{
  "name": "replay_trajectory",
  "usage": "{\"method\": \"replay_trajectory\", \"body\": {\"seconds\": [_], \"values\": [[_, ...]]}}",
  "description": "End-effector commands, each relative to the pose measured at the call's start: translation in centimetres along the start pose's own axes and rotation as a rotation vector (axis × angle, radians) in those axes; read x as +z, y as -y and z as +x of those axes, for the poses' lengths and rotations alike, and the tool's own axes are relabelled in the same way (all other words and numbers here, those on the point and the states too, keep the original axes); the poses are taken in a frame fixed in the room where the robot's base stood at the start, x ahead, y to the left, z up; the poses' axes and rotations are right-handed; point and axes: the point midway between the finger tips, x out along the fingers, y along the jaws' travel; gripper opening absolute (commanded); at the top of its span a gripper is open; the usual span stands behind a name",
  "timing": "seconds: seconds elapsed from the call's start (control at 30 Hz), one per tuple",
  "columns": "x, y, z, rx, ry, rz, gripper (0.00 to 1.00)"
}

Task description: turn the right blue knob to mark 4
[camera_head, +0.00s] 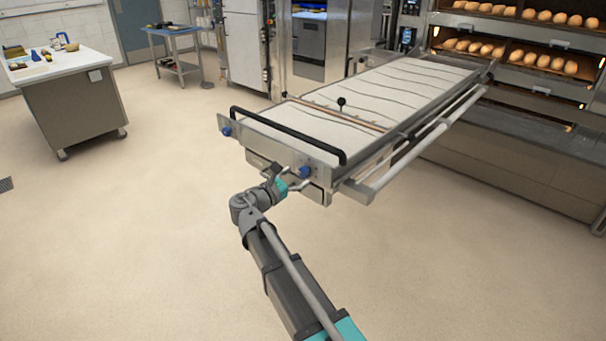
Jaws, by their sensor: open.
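The right blue knob (305,172) sits on the front metal panel of the long loader table (322,185), near its right corner. My gripper (296,181) is open just in front of this knob, with its fingers close to it. I cannot tell whether they touch it. The left blue knob (227,131) is at the panel's left end, away from my gripper. The marks around the right knob are too small to read.
A black handle bar (290,136) runs above the panel. A side rail (420,145) extends along the loader's right. Deck ovens with bread (540,58) stand at the back right. A white-topped workbench (62,66) stands at the left. The floor between is clear.

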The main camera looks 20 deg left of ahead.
Motion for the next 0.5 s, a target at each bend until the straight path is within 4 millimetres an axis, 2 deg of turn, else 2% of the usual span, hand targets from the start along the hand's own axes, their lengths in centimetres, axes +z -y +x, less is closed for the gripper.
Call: {"method": "replay_trajectory", "body": {"seconds": [0.2,0.5], "values": [[0.0,0.0,2.1,-0.001,0.0,0.0,0.86],[0.0,0.0,2.7,0.0,0.0,0.0,0.86]]}}
